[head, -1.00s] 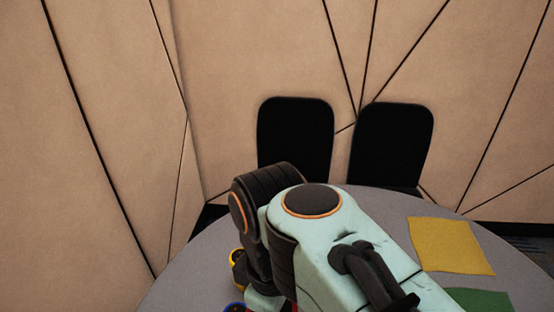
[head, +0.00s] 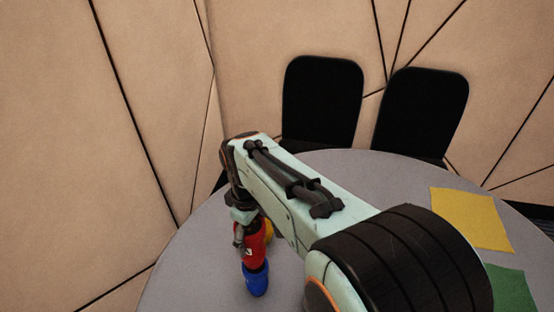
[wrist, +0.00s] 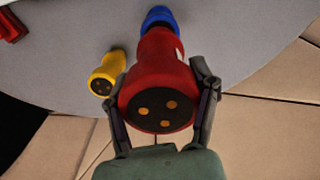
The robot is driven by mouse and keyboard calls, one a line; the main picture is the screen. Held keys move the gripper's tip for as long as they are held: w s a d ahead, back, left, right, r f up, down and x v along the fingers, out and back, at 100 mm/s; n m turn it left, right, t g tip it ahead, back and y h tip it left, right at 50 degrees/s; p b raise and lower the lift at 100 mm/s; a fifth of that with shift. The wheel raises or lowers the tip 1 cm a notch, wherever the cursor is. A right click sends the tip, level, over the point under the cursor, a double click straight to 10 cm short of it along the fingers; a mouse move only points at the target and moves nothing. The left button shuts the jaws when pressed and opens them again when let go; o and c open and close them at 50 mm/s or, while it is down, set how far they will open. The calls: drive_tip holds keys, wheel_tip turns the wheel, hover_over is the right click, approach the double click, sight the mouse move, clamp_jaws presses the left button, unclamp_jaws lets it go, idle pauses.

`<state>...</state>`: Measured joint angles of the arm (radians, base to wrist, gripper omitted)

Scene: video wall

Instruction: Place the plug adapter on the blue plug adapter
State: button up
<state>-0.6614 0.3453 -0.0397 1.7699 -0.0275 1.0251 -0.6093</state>
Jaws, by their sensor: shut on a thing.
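My gripper (wrist: 163,82) is shut on a red plug adapter (wrist: 158,92), with one finger on each side of it. The red adapter's dark round face with three orange contacts faces the wrist camera. In the head view the red adapter (head: 254,246) hangs below my gripper (head: 243,236), roughly upright. The blue plug adapter (head: 256,281) is right below it, in line with it. The blue adapter also shows past the red one's far end in the wrist view (wrist: 160,17). I cannot tell whether the two are touching or joined.
A yellow plug adapter (wrist: 107,75) stands beside them on the grey round table (head: 205,270). A red object (wrist: 12,26) is cut off at the wrist view's corner. Yellow (head: 470,218) and green (head: 509,287) sheets lie at right. Two black chairs (head: 322,100) stand behind.

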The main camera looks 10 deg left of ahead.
drive_tip(key=shift+f, duration=0.7)
drive_tip(key=o, duration=1.2)
drive_tip(key=shift+f, duration=0.15)
drive_tip(key=shift+o, duration=0.2)
wheel_tip(320, 180, up, 12)
drive_tip(key=shift+d+r, duration=0.1)
drive_tip(key=shift+r, duration=0.1)
drive_tip(key=s+d+m, duration=0.4)
drive_tip(key=d, duration=0.6)
drive_tip(key=s+d+f+m, duration=0.8)
drive_tip(key=s+d+m, duration=0.1)
drive_tip(key=s, duration=0.4)
drive_tip(key=shift+s+d+y, duration=0.25)
drive_tip(key=shift+d+y, duration=0.15)
drive_tip(key=shift+d, duration=0.25)
